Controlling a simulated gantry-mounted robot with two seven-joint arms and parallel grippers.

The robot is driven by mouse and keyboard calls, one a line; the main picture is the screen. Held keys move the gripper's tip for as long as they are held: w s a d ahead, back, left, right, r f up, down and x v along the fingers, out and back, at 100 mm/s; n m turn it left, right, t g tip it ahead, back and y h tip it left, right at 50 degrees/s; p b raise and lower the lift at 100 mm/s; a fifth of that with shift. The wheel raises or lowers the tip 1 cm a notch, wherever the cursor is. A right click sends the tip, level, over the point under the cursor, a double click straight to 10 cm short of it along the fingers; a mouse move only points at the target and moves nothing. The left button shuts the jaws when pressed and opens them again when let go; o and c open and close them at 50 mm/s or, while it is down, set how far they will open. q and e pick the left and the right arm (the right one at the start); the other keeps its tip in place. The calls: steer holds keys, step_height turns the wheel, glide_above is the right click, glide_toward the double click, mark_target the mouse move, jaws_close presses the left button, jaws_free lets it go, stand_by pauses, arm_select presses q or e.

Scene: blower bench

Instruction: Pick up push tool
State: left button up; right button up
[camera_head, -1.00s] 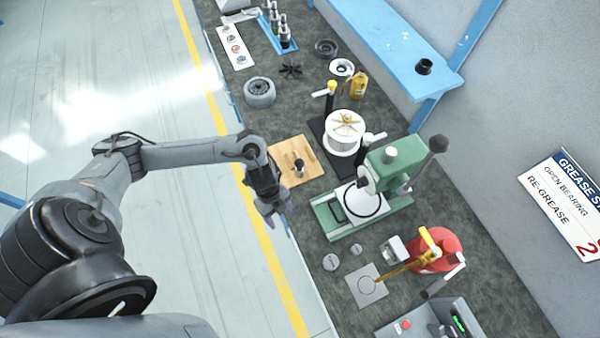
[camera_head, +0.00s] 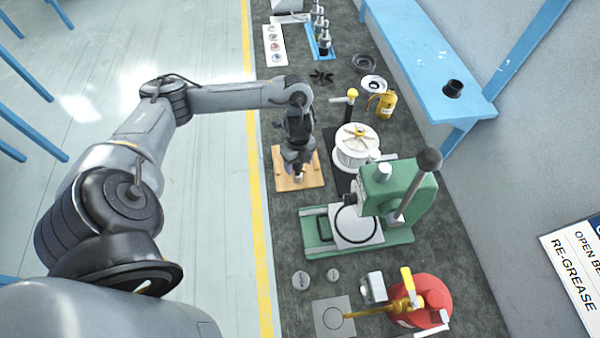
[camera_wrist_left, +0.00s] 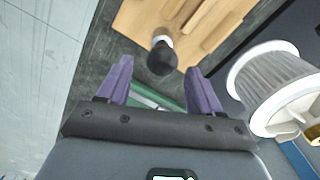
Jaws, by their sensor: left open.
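The push tool, with a dark rounded knob and a pale collar, stands on a wooden board (camera_head: 284,182). In the left wrist view the tool (camera_wrist_left: 162,58) shows end-on near the lower edge of the board (camera_wrist_left: 205,30). My left gripper (camera_head: 297,166) is over the board, with the tool's top partly hidden by it in the head view. In the left wrist view its two purple fingers are apart, and the knob appears between and a little beyond their tips. The fingers do not appear to touch it. My right gripper is not in view.
A green press (camera_head: 391,187) is in front and to the right. A red pot (camera_head: 430,300) with a yellow handle is farther forward.

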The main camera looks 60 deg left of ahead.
mark_target(298, 172)
arm_select(q)
steer(key=shift+s+f, duration=0.1)
steer(key=shift+f, duration=1.1)
steer(key=f+b, duration=0.1)
steer(key=f, duration=0.2)
steer(key=shift+a+f, duration=0.1)
steer(key=shift+a, duration=0.1)
steer(key=shift+f, duration=0.6)
steer(key=c, duration=1.1)
